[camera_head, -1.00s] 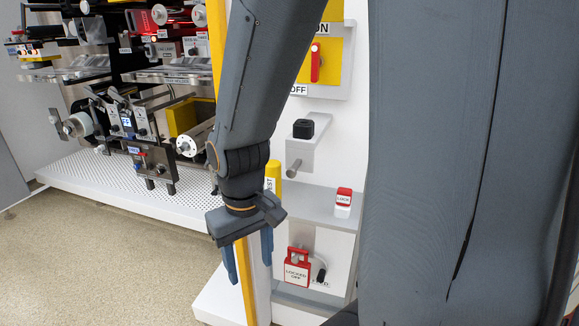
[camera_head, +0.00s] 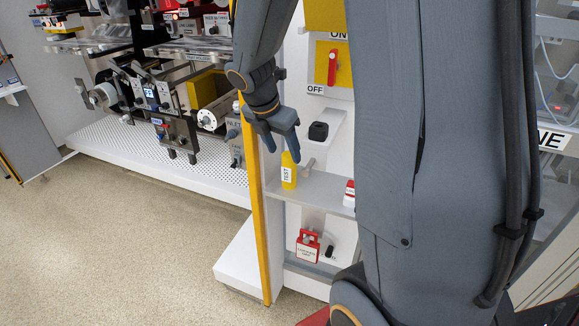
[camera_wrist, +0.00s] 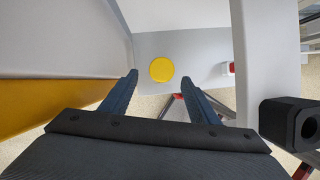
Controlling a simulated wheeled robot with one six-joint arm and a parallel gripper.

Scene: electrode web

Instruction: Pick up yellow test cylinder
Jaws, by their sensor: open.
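The yellow test cylinder (camera_head: 288,172) stands upright on a grey shelf (camera_head: 322,190), with a white TEST label on its side. In the wrist view its round yellow top (camera_wrist: 161,69) shows from above, between and beyond the two fingertips. My gripper (camera_head: 282,146) is open and empty, pointing down above the cylinder. The blue fingers also show in the wrist view (camera_wrist: 160,82), one on each side of the cylinder's line. In the head view the fingers overlap the area just above the cylinder; I cannot tell the exact height gap.
A red and white lock (camera_head: 349,193) stands on the same shelf to the right. A black block (camera_head: 318,131) on a white bracket and a grey peg (camera_head: 308,165) are close by. A yellow post edge (camera_head: 256,220) runs left of the shelf. A red padlock tag (camera_head: 307,247) hangs below.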

